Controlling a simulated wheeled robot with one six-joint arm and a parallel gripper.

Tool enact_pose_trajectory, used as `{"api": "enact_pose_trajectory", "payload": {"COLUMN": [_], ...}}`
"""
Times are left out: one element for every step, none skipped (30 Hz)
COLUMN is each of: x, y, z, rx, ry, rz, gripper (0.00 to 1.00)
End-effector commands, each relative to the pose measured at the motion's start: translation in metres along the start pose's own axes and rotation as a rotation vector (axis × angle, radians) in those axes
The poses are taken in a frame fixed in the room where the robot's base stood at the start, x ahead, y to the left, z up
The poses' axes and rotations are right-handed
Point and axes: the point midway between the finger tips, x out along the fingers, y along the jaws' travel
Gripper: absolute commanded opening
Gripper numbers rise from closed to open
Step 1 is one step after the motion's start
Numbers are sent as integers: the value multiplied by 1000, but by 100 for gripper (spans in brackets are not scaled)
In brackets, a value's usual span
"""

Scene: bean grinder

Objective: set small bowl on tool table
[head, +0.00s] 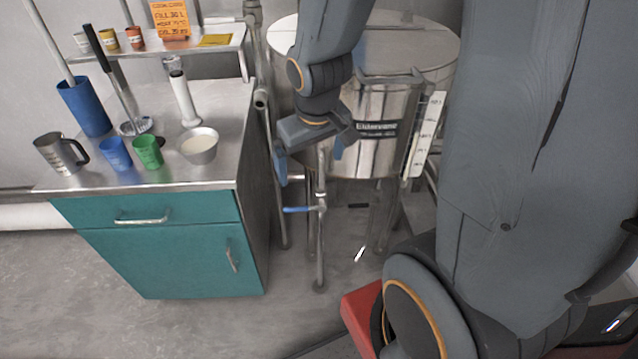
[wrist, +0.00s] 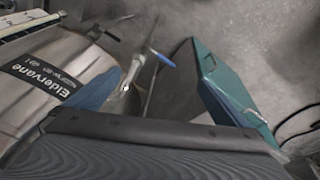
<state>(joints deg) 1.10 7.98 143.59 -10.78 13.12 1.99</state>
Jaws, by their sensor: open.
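A small metal bowl (head: 198,146) with a pale inside sits upright on the steel top of a teal cabinet table (head: 205,95), near its right front edge in the head view. My gripper (head: 310,160) is open and empty, with its blue fingertips pointing down. It hangs to the right of the table, in front of the steel tank, apart from the bowl. In the wrist view the cabinet's teal front (wrist: 218,82) shows at the right. The bowl is not visible in that view.
Beside the bowl stand a green cup (head: 148,152), a blue cup (head: 115,154) and a metal jug (head: 60,154). A white-and-metal cylinder (head: 185,98) stands behind. The steel tank (head: 378,140), with a blue-handled valve (head: 300,210), is right of the table. Floor is clear in front of the cabinet.

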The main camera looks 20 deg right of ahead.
Motion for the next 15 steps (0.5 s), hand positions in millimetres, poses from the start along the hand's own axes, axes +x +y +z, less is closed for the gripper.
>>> {"api": "enact_pose_trajectory", "payload": {"x": [-11, -16, -22, -26, -30, -34, -36, -37, -39, -39, -39, -39, -39, -39, -39], "y": [-6, -9, -14, -17, -20, -23, -25, -26, -28, -28, -28, -28, -28, -28, -28], "z": [19, 30, 43, 51, 58, 65, 69, 72, 75, 76, 76, 76, 76, 76, 76], "rx": [33, 51, 73, 87, 98, 108, 115, 119, 122, 124, 125, 125, 125, 125, 125], "ry": [-56, -91, -130, -156, -176, -199, -212, -222, -230, -233, -235, -236, -235, -235, -235], "rz": [-10, -18, -29, -37, -44, -52, -57, -61, -64, -65, -66, -66, -66, -66, -66], "gripper": [100, 100, 100, 100, 100, 100, 100, 100, 100, 100, 100, 100, 100, 100, 100]}}
